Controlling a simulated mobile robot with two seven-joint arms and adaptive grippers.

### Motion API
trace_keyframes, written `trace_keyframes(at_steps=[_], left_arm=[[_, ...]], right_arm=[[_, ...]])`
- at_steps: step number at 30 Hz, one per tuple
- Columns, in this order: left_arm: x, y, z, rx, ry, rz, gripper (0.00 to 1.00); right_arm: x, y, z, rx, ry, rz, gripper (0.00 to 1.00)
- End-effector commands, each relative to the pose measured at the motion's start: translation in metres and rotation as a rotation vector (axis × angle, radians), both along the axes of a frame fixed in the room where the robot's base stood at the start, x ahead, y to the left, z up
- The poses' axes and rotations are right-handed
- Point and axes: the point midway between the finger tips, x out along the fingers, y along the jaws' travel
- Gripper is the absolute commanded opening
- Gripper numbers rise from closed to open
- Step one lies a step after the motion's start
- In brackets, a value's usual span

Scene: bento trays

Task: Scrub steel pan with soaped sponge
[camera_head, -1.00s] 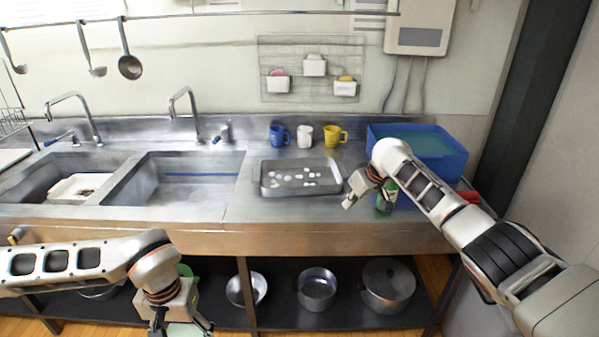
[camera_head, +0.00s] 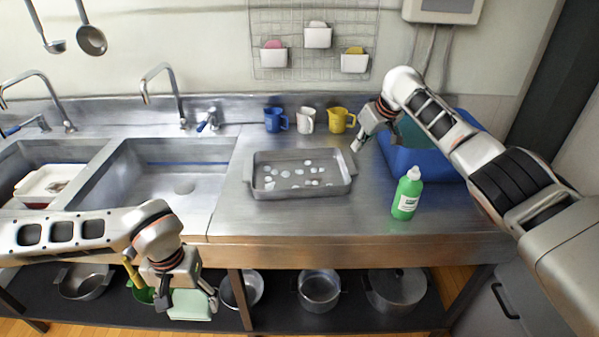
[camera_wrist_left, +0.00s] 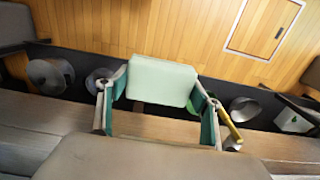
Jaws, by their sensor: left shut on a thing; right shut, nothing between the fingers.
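The steel pan (camera_head: 300,193) is a shallow rectangular tray on the counter, with several white spots on its inside floor. My left gripper (camera_head: 192,297) is low in front of the counter's front edge, shut on a pale green sponge (camera_head: 188,312). In the left wrist view the sponge (camera_wrist_left: 162,80) shows between the two fingers of the left gripper (camera_wrist_left: 158,112). My right gripper (camera_head: 357,146) is shut and empty, just above the pan's back right corner. A green bottle (camera_head: 406,200) with a white cap stands upright right of the pan, apart from both grippers.
A blue tub (camera_head: 440,164) stands behind the bottle, partly behind my right arm. Blue (camera_head: 272,121), white (camera_head: 307,121) and yellow (camera_head: 339,121) cups stand behind the pan. A sink (camera_head: 180,185) lies left. Pots (camera_head: 318,289) sit on the lower shelf.

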Motion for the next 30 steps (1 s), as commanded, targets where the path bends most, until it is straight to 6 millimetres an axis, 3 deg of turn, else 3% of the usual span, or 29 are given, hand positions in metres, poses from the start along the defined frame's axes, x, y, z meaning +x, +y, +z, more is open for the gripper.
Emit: trace_keyframes(at_steps=[12,30], left_arm=[[-0.004,0.000,-0.043,0.000,0.018,0.000,0.48],[-0.004,0.000,-0.046,0.000,0.020,0.000,0.48]], right_arm=[[0.000,-0.001,-0.044,-0.001,0.003,0.000,0.00],[0.000,0.000,-0.046,0.000,0.000,-0.001,0.00]])
